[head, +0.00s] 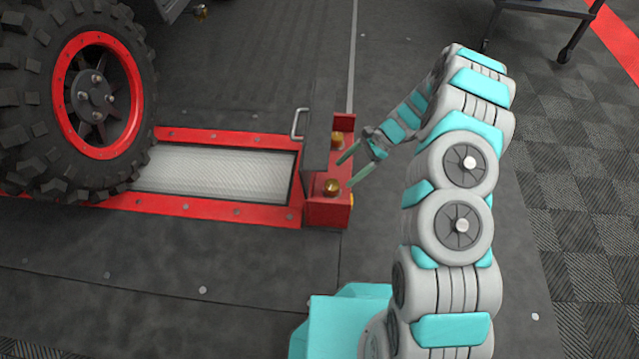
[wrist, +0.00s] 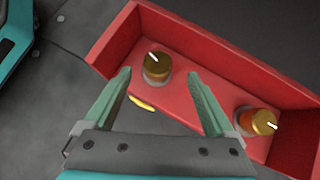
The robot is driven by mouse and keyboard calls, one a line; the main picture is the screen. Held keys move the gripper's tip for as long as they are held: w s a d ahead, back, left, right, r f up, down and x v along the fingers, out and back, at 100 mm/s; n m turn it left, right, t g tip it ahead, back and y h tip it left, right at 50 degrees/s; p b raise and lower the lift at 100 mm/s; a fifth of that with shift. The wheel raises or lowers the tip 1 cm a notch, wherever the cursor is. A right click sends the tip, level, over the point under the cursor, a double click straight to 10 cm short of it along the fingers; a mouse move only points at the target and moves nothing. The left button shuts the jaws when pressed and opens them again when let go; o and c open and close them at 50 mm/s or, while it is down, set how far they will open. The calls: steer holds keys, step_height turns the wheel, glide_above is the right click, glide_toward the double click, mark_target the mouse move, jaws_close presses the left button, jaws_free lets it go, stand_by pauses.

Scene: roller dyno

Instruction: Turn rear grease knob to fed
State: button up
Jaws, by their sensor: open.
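A red box holds two brass knobs. The nearer knob (head: 333,186) in the head view appears as the left knob (wrist: 156,66) in the wrist view, its white pointer mark angled up-left. The farther knob (head: 337,139) is the right knob (wrist: 258,122) in the wrist view, its white mark pointing right. I cannot tell from labels which is the rear one. My gripper (head: 347,171) is open and empty beside the box. In the wrist view my gripper (wrist: 160,74) has its fingertips on either side of the left knob, apart from it.
The red box (head: 325,213) stands at the end of a red-framed roller bed (head: 220,168). A dark upright plate (head: 315,140) with a metal handle (head: 299,123) rises on the box's left side. A big tyre (head: 130,70) sits on the rollers.

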mark_target(333, 185)
steer(key=b+x, duration=0.1)
steer(key=x, duration=0.6)
steer(key=shift+s+f, duration=0.2)
steer(key=shift+s, duration=0.05)
steer(key=c, duration=1.4)
steer(key=shift+o, duration=0.2)
steer(key=n+g+h+p, duration=0.1)
steer(key=n+g, duration=0.1)
steer(key=n, duration=0.1)
steer(key=shift+n+h, duration=0.3)
steer(key=shift+s+n+g, duration=0.1)
steer(key=shift+n+g, duration=0.2)
steer(key=o, duration=1.4)
steer(key=shift+c, duration=0.2)
